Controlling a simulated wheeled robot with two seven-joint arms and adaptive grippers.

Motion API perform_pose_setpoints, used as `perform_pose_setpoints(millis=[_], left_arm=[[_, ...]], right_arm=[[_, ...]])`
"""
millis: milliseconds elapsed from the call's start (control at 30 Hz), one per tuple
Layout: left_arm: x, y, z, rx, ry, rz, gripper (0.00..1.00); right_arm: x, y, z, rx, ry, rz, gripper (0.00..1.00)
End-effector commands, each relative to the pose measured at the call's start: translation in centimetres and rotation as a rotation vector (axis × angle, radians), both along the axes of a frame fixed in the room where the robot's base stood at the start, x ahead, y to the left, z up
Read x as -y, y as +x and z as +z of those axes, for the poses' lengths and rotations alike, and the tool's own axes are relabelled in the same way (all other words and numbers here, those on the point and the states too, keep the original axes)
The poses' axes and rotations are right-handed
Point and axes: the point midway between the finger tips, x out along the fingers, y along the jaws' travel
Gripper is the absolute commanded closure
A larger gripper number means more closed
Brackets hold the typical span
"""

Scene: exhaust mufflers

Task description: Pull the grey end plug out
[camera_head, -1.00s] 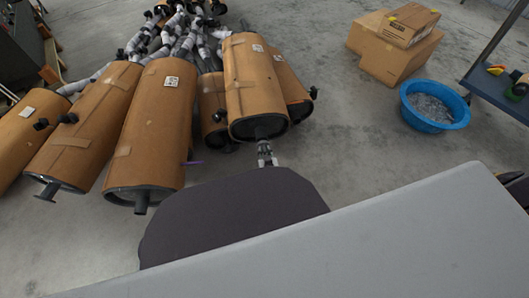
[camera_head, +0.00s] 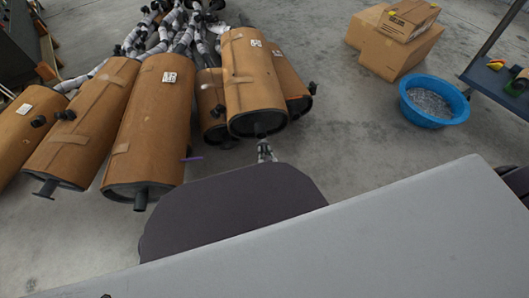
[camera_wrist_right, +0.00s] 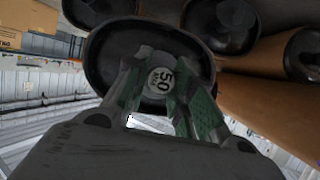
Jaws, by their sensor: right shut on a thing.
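The wrapped brown muffler (camera_head: 252,80) in the middle of the head view has its black end face towards me. Its dark end stub (camera_head: 259,130) points at my right gripper (camera_head: 264,147), which is small and just in front of it. I cannot tell how deep the plug sits. My left gripper is not in view.
More wrapped mufflers (camera_head: 155,120) lie close on the left, and one is just behind on the right. Grey-white pipes (camera_head: 180,35) are heaped behind. A blue tub (camera_head: 408,106) and cardboard boxes (camera_head: 398,55) stand on the right. Floor between is clear.

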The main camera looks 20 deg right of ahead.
Motion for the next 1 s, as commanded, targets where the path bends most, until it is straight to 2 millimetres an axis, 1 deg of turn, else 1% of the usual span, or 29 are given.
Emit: perform_pose_setpoints(millis=[700, 1000], left_arm=[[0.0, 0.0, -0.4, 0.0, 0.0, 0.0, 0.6], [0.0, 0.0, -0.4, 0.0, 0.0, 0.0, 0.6]], right_arm=[[-0.4, -1.8, -0.1, -0.002, 0.002, 0.001, 0.99], [-0.7, -2.1, -0.2, -0.006, 0.004, 0.004, 0.99]])
